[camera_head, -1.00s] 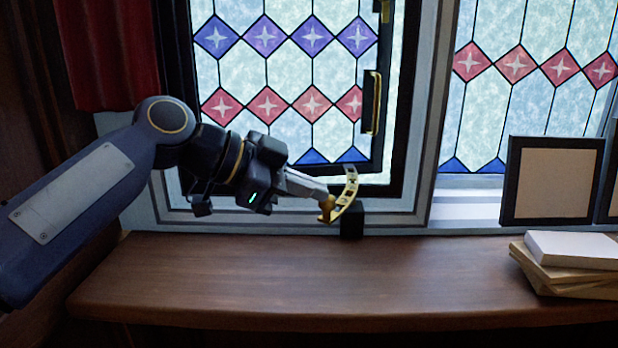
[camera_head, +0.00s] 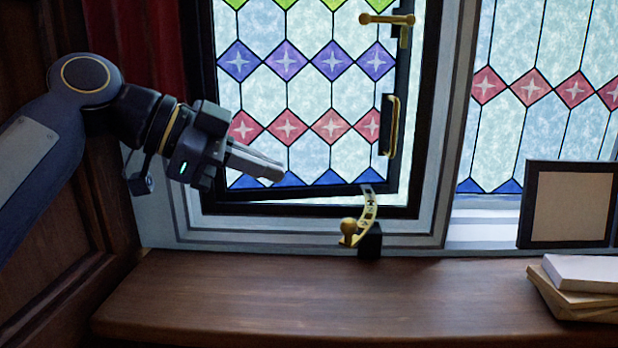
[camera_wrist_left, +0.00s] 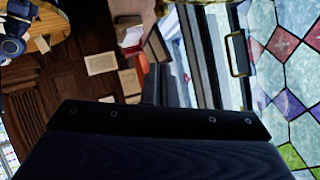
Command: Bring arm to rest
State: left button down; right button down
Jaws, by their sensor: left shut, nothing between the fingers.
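My left gripper (camera_head: 280,173) comes in from the left in the head view. It is shut and empty, in front of the lower part of the stained-glass window sash (camera_head: 309,190). The brass curved stay (camera_head: 369,205) with its round knob (camera_head: 349,228) stands at the bottom of the window frame, to the right of the gripper and apart from it. The sash seems slightly ajar. A brass handle (camera_head: 391,125) is on its right side; it also shows in the left wrist view (camera_wrist_left: 236,52). My right gripper is not in view.
The wooden sill (camera_head: 300,300) below is mostly clear. A framed panel (camera_head: 568,203) and stacked books (camera_head: 580,280) stand at the right. A red curtain (camera_head: 135,50) hangs at the left beside my arm. A brass latch (camera_head: 390,20) is at the sash's upper right.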

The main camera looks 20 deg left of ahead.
pick_arm(q)
jog(key=s+f+n+y, duration=0.2)
jog(key=s+f+n, duration=0.3)
jog(key=f, duration=0.7)
jog(key=s+f+n+g+y, duration=0.1)
jog(key=s+f+n, duration=0.3)
jog(key=f, duration=0.9)
jog(key=s+f+n+y, duration=0.3)
jog(key=s+f+n, duration=0.2)
jog(key=f, duration=0.7)
jog(key=shift+s+a+f+n, duration=0.2)
jog(key=shift+s+a+n, duration=0.1)
jog(key=shift+n, duration=0.9)
jog(key=shift+d, duration=0.1)
